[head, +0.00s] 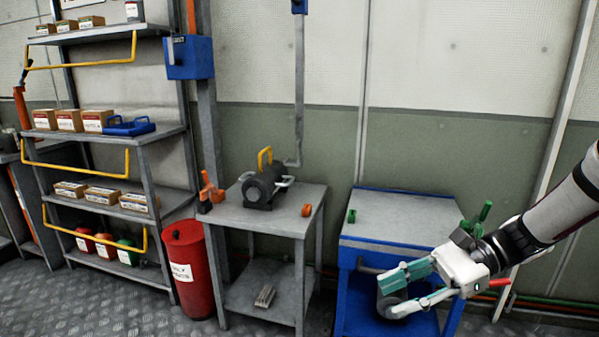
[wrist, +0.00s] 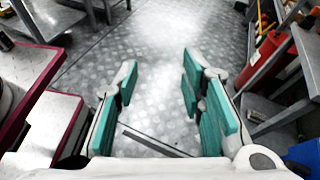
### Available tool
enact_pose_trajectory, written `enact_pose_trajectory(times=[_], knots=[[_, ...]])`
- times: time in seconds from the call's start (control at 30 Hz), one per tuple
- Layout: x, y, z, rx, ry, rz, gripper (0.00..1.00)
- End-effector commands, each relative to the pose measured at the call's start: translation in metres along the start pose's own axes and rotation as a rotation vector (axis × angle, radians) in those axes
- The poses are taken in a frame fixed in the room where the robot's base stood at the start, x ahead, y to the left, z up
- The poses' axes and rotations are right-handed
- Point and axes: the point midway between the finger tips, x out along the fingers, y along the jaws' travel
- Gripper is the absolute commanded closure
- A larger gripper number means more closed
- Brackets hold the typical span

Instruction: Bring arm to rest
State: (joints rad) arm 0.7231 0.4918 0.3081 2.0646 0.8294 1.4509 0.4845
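My gripper (head: 398,290) is at the right of the head view, at the end of my arm, in front of the blue workbench (head: 385,196). Its fingers point left. In the wrist view my gripper (wrist: 158,95) shows its teal finger pads spread wide apart, with only the metal floor (wrist: 160,50) between and beyond them. It holds nothing. The gripper and wrist hide part of the blue workbench's right side and lower shelf.
A grey table (head: 240,217) bears a dark motor-like unit (head: 262,188) with a yellow handle. A red bin (head: 187,262) stands left of it. Grey shelves (head: 150,135) with boxes stand at far left. Green items (head: 478,218) are on the blue bench. The wrist view shows open floor ahead.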

Motion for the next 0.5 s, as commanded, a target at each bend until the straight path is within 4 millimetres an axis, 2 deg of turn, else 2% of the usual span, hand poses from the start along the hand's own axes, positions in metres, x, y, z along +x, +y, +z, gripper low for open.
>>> enact_pose_trajectory(times=[0.03,0.2,0.5], knots=[[0.007,0.012,0.013,-0.051,0.058,0.051,0.64],[0.022,0.055,0.043,-0.221,0.232,0.216,0.64],[0.029,0.135,0.079,-0.534,0.504,0.478,0.64]])
